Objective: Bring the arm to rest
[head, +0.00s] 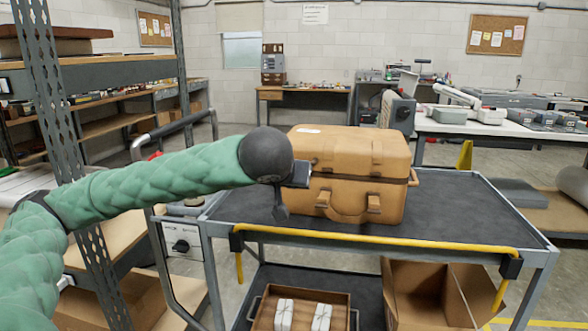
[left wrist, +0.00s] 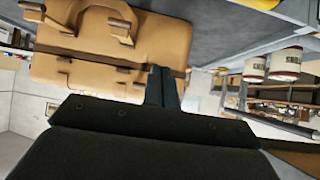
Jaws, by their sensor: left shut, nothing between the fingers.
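My left arm comes in from the left in a green padded sleeve. The fingers are shut and hold nothing. In the left wrist view, the shut fingers (left wrist: 162,85) show in front of the case (left wrist: 80,55); I cannot tell whether they touch it. The case is closed and sits upright on the top of a grey cart (head: 460,215). My right gripper is not in view.
A metal shelf post (head: 45,70) and shelving stand at the left, close to my arm. A yellow bar (head: 380,240) runs along the cart's front edge. An open cardboard box (head: 440,290) and a tray (head: 343,315) sit on its lower shelf. The cart top's right side is bare.

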